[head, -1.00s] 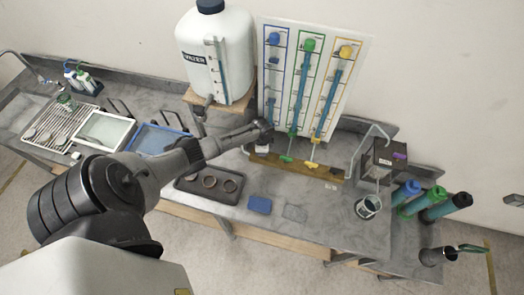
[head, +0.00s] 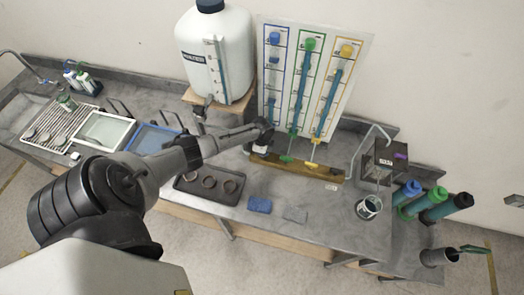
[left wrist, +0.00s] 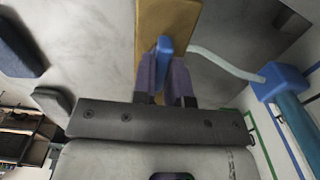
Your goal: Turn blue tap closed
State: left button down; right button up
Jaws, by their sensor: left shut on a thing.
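The blue tap's handle (left wrist: 165,45) shows in the left wrist view as a short blue lever in front of a tan wooden bar (left wrist: 183,12). My left gripper (left wrist: 167,65) is shut on this handle, one finger on each side. A pale tube runs from beside the handle to a blue fitting (left wrist: 280,80) at the right. In the head view my left gripper (head: 262,138) is at the left end of the wooden bar (head: 325,172), below the blue-framed column (head: 273,75), and hides the blue tap. My right gripper is in neither view.
The green tap handle (head: 285,158) and yellow tap handle (head: 311,165) sit close by on the bar's right. A white water tank (head: 215,60) stands on a wooden stand behind my arm. A dark tray (head: 210,197) and blue sponge-like block (head: 259,204) lie in front.

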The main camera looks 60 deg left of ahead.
pick_arm(q)
jog(key=c, duration=1.2)
grip_release()
jog(key=shift+o, duration=0.3)
jog(key=shift+r, duration=0.15)
jog(key=shift+r, duration=0.35)
notch_tip(320, 180, up, 13)
jog(key=shift+f, duration=0.1)
